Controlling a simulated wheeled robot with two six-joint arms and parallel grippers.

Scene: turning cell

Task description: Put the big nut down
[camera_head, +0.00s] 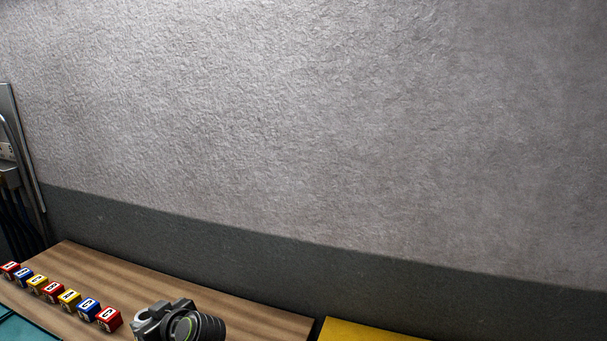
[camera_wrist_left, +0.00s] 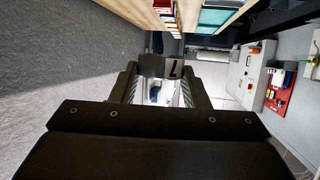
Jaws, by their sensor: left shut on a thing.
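My left gripper (camera_head: 146,322) is at the bottom of the head view, its fingers pointing left over the wooden table (camera_head: 240,313). It is shut on the big nut (camera_head: 140,319), a light grey ring in the head view, partly hidden by the gripper. In the left wrist view the nut (camera_wrist_left: 152,66) is a dark grey shape between the fingertips of the gripper (camera_wrist_left: 163,72). The head view does not clearly show how far the nut is above the table top. My right gripper is in neither view.
A row of red, blue and yellow letter blocks (camera_head: 70,299) stands on the table, left of the nut. A teal surface (camera_head: 20,330) lies at the lower left, a yellow one (camera_head: 365,332) at the lower right. The wall (camera_head: 330,130) rises behind. The table's back strip looks bare.

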